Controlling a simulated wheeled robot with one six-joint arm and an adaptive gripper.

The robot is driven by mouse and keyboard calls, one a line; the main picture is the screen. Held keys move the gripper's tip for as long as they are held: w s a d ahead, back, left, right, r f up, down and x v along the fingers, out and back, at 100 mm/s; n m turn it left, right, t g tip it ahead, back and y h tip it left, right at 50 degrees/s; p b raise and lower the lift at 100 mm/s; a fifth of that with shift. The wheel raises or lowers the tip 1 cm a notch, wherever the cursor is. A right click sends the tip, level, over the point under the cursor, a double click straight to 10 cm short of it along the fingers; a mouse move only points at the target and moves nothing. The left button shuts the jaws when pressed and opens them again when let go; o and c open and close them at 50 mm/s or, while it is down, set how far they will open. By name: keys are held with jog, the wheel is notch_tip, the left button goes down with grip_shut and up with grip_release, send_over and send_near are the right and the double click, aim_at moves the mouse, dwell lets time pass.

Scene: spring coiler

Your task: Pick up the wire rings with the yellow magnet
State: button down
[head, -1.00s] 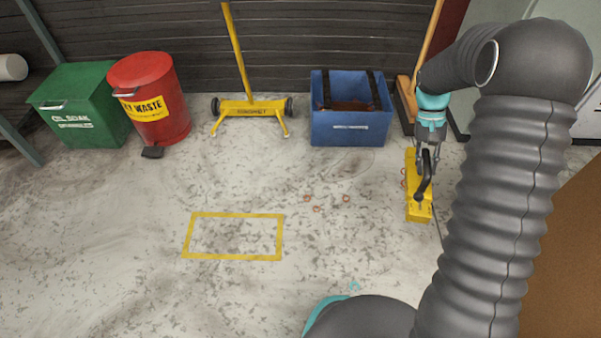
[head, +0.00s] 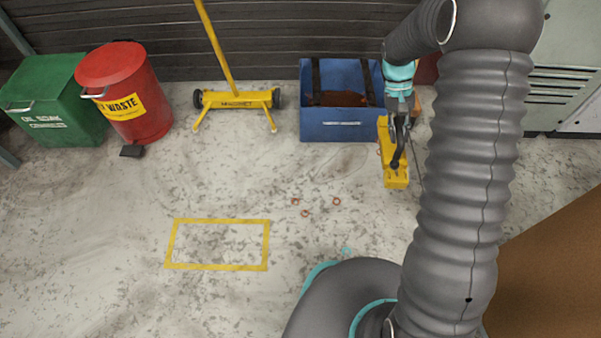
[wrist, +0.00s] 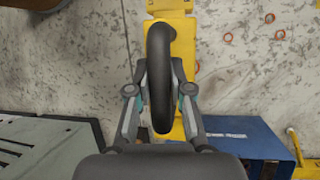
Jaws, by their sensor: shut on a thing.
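My gripper (head: 400,118) is shut on the black handle (wrist: 160,75) of a yellow bar magnet (head: 396,177). The magnet hangs at the right front of the blue crate and also shows in the wrist view (wrist: 178,8). Three small copper-coloured wire rings (head: 305,213) lie loose on the floor, left of and nearer than the magnet. They show right of the magnet in the wrist view (wrist: 228,37). Another ring-coloured bit (wrist: 196,67) shows at the magnet's edge, seemingly clinging to it. The magnet's underside is hidden.
A blue crate (head: 340,132) with brown contents stands by the back wall. A yellow wheeled sweeper (head: 236,99) marked MAGNET, a red waste bin (head: 125,90) and a green box (head: 55,100) stand left of it. A yellow floor rectangle (head: 218,221) is empty. The floor between is open.

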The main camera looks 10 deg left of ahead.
jog(key=s+a+f+n+t+h+p, duration=0.1)
jog(key=s+a+f+n+p, duration=0.3)
jog(key=a, duration=0.4)
jog(key=s+a+f+n+t+p, duration=0.1)
jog(key=s+a+f+n+p, duration=0.1)
jog(key=s+a+f, duration=0.5)
jog(key=s+a+f+n+t+h+p, duration=0.1)
jog(key=a+f+n+p, duration=0.25)
jog(key=a, duration=0.65)
notch_tip(320, 180, down, 8)
jog(key=b, duration=0.4)
jog(key=shift+f, duration=0.2)
jog(key=shift+d+f+b, duration=0.15)
jog(key=shift+f+b, duration=0.45)
jog(key=shift+b, duration=0.1)
jog(key=shift+r, duration=0.1)
notch_tip(320, 180, up, 9)
jog(key=p, duration=0.4)
jog(key=shift+p, duration=0.35)
dwell(0.7)
dwell(0.5)
jog(key=w+d+b, duration=0.2)
jog(key=w+d, duration=0.2)
jog(key=d, duration=0.7)
jog(key=shift+d, duration=0.35)
